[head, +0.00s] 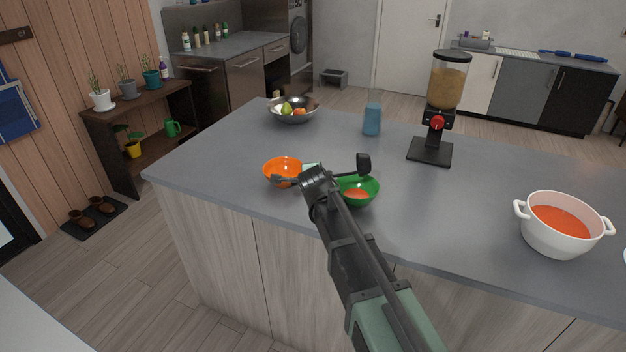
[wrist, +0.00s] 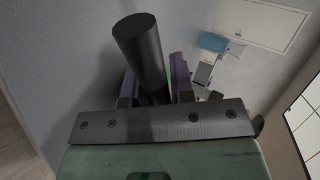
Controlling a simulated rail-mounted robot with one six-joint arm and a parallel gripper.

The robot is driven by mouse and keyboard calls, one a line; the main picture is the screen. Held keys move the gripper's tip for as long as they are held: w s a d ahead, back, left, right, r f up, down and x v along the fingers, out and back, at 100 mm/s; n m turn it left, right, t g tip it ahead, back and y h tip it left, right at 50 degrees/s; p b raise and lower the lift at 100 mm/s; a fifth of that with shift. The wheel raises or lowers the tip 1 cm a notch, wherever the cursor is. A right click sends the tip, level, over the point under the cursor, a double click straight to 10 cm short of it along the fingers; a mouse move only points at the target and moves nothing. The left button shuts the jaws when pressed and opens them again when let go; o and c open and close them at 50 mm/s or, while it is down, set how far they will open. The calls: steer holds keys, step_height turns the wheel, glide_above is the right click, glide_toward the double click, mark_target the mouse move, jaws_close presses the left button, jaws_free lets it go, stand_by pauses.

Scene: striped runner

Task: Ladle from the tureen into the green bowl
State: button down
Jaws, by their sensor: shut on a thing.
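The white tureen (head: 558,225) with two handles stands at the right of the counter and holds orange-red soup. The green bowl (head: 368,199) stands near the counter's front edge, with some orange-red soup in it and its left part hidden by my arm. My gripper (wrist: 158,88) is shut on the black ladle (head: 363,164). In the head view the ladle's cup shows just behind and above the green bowl, seemingly apart from it; its contents are hidden. In the wrist view a black cylindrical part of the ladle (wrist: 140,48) rises between the purple fingers.
An orange bowl (head: 281,168) stands left of the green bowl, close to my wrist. A metal fruit bowl (head: 293,118), a blue glass (head: 372,118) and a cereal dispenser (head: 431,150) stand farther back. The counter between green bowl and tureen is clear.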

steer(key=d+r+m+t+y+p, duration=0.3)
steer(key=d+r+m+y+p, duration=0.6)
steer(key=d+r, duration=0.7)
step_height(320, 180, up, 3)
steer(key=m+y, duration=0.1)
steer(key=m, duration=0.1)
steer(key=shift+w+d+r+m+t+y+p, duration=0.2)
steer(key=shift+w+d+m+t+y+p, duration=0.1)
steer(key=shift+d+m, duration=0.1)
stand_by(0.5)
steer(key=shift+r, duration=0.1)
